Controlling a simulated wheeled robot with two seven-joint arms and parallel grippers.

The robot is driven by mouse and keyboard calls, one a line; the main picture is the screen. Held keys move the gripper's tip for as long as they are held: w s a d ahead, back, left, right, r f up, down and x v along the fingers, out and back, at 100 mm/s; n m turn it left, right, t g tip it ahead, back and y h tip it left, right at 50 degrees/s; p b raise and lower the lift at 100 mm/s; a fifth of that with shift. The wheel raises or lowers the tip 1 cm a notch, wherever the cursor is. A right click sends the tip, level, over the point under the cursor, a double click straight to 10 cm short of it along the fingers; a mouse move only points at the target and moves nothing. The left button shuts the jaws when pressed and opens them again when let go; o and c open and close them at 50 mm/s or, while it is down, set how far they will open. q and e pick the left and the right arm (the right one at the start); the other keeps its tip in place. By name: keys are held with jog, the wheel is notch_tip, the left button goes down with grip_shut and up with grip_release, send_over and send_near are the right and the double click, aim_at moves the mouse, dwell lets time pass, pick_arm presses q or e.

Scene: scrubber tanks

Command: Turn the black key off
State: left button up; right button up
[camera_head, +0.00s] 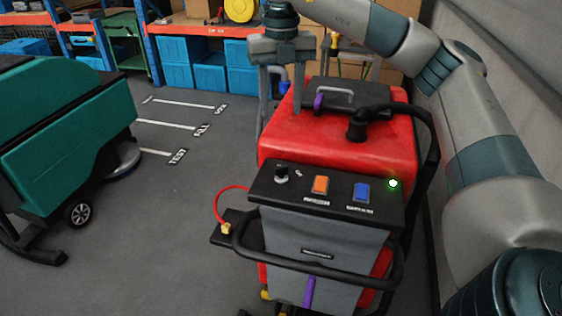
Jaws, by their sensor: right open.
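The black key (281,173) is a small dark knob on a pale round base, at the left end of the black control panel (336,206) on the red scrubber (360,142). It looks upright, but its turned position is too small to tell. My right gripper (281,112) comes in from the upper right with its fingers pointing down. It is open and empty, and shows above the key in the picture, apart from it. My left gripper is out of view.
An orange switch (320,185), a blue switch (361,192) and a lit green light (393,183) share the panel. A black handlebar (318,281) curves in front. A red cable (219,202) hangs at the left. A green scrubber (67,135) stands left, with clear floor between.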

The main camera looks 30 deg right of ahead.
aim_at(281, 166)
notch_tip(281, 166, down, 16)
jog(key=p, duration=0.6)
pick_arm(q)
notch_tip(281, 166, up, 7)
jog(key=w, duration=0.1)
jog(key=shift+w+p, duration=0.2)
jog(key=shift+p, duration=0.2)
pick_arm(e)
jog(key=shift+f, duration=0.55)
jog(key=shift+c, duration=0.4)
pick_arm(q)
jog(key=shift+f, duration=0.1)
pick_arm(e)
jog(key=c, duration=1)
